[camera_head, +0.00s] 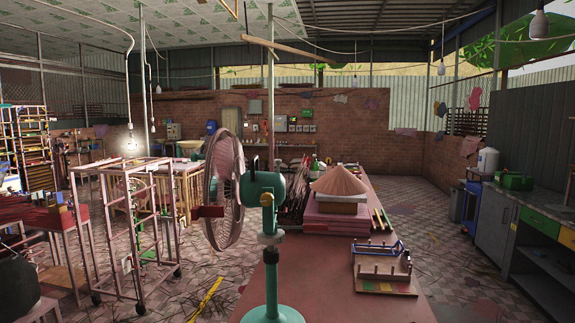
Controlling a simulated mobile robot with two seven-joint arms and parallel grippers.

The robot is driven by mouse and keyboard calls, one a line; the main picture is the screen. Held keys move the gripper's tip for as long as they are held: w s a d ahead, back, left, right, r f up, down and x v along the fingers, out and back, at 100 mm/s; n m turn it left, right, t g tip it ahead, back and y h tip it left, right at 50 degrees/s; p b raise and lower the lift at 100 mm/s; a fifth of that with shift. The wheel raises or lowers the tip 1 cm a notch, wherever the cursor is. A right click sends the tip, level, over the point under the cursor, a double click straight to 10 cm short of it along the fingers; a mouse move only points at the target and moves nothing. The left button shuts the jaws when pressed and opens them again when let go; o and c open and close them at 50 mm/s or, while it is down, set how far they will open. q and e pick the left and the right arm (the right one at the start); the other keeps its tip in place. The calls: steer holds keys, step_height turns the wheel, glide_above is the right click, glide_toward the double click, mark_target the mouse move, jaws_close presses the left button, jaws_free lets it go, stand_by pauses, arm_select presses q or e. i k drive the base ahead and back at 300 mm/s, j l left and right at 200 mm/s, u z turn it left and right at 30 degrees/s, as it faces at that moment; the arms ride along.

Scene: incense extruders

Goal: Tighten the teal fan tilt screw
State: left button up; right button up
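A teal pedestal fan (262,190) stands upright at the near end of the long red table, side-on to me. Its round wire cage (225,190) faces left and leans a little. A small light-coloured knob (267,200) shows at the neck under the motor housing; it may be the tilt screw, but its tightness cannot be told. The teal base (273,314) is cut by the bottom edge. Neither of my grippers shows in the head view.
The red table (320,278) carries a conical hat (339,181) on stacked boxes and a wooden peg rack (383,270) right of the fan. A metal rack cart (133,235) stands left. A yellow object (207,297) lies on the floor. Tiled floor is open at right.

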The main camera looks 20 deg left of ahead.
mark_target(267, 199)
steer(key=i+j+u, duration=0.1)
steer(key=j+u, duration=0.35)
steer(key=i+j+u, duration=0.2)
steer(key=u, duration=0.3)
steer(key=j, duration=0.1)
